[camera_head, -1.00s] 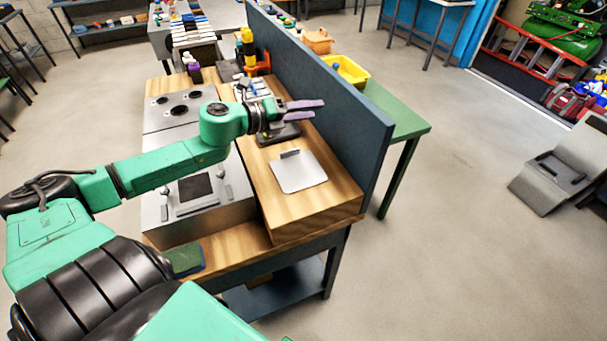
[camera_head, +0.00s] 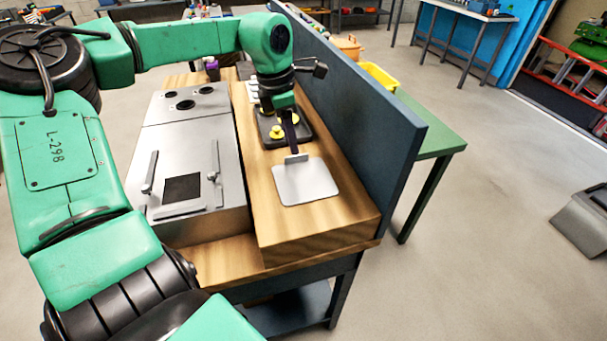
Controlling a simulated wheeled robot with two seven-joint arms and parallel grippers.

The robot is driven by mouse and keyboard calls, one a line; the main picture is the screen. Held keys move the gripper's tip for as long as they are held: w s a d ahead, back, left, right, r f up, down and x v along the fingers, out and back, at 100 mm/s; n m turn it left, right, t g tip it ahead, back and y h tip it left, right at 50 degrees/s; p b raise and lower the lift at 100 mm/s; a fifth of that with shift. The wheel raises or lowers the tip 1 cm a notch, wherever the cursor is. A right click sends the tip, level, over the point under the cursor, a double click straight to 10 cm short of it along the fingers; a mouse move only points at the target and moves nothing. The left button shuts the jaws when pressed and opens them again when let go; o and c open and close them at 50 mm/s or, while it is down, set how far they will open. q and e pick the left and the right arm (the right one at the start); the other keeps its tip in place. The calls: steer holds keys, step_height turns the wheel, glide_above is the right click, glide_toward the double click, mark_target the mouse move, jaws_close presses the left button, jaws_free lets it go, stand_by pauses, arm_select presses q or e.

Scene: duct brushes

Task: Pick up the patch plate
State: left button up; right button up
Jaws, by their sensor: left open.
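The patch plate (camera_head: 307,184) is a flat silver square with rounded corners. It lies on the wooden worktop, with a small upright tab (camera_head: 297,158) at its far edge. My left gripper (camera_head: 291,148) points down just above and behind that tab. Its fingers are seen nearly edge-on, so the gap between them is hard to see; it is open. I cannot tell whether the fingers straddle the tab or touch it. The plate lies flat on the wood. My right gripper is not in view.
A dark tray with yellow parts (camera_head: 277,131) sits just behind the plate. A tall blue-grey panel (camera_head: 365,120) runs along the right of the worktop. A metal duct box (camera_head: 190,150) with a dark square opening stands to the left. Bare wood lies in front of the plate.

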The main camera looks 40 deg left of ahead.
mark_target(304, 177)
arm_select(q)
steer(key=f, duration=0.2)
steer(key=f+p, duration=0.1)
steer(key=f, duration=0.1)
steer(key=shift+w+d+f, duration=0.1)
steer(key=shift+w+d, duration=0.25)
jaws_close()
stand_by(0.9)
